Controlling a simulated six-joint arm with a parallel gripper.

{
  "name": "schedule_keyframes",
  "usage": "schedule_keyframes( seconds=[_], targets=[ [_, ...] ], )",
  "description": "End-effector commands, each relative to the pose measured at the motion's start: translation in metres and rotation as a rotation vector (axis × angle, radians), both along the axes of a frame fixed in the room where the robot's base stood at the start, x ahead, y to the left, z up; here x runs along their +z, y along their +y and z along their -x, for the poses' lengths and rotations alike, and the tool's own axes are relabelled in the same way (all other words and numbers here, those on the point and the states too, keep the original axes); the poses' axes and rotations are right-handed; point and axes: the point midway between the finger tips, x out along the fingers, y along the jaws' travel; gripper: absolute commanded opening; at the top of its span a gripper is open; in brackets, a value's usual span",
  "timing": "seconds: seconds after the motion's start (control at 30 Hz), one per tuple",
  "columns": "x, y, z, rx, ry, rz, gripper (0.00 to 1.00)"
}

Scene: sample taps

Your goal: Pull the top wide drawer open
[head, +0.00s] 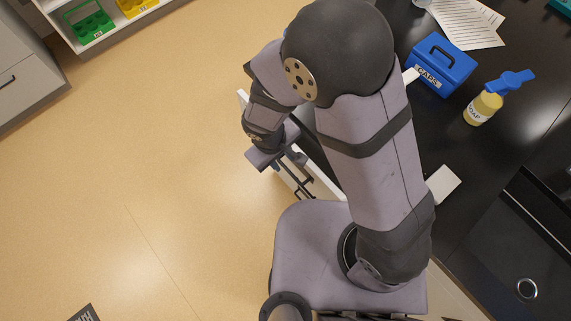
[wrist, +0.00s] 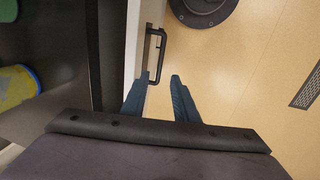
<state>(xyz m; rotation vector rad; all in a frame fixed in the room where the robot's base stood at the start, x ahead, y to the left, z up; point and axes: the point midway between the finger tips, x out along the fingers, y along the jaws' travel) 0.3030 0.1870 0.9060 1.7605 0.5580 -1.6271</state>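The top wide drawer has a white front (wrist: 131,45) with a black bar handle (wrist: 157,48). In the wrist view a grey gap shows between this front and the dark counter edge, so the drawer appears partly out. In the head view the white front (head: 322,184) is largely hidden by my arm. My gripper (wrist: 159,77) is open, its two blue-grey fingers apart at the near end of the handle. The handle end lies between the fingertips, closer to the left one; contact is unclear. My gripper (head: 290,162) also shows in the head view beside the drawer front.
A sink (head: 525,250) is at the lower right. The tan floor (head: 150,170) left of the drawers is clear.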

Motion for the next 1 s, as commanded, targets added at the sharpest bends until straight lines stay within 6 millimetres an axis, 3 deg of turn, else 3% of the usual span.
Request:
schedule_keyframes(
  seconds=[0.27,0.7,1.0],
  targets=[
    [-0.009,-0.002,-0.001,-0.004,0.0,0.003,0.27],
    [-0.061,-0.008,-0.008,-0.002,0.001,0.003,0.27],
    [-0.072,-0.01,-0.01,-0.003,0.0,0.001,0.27]
  ],
)
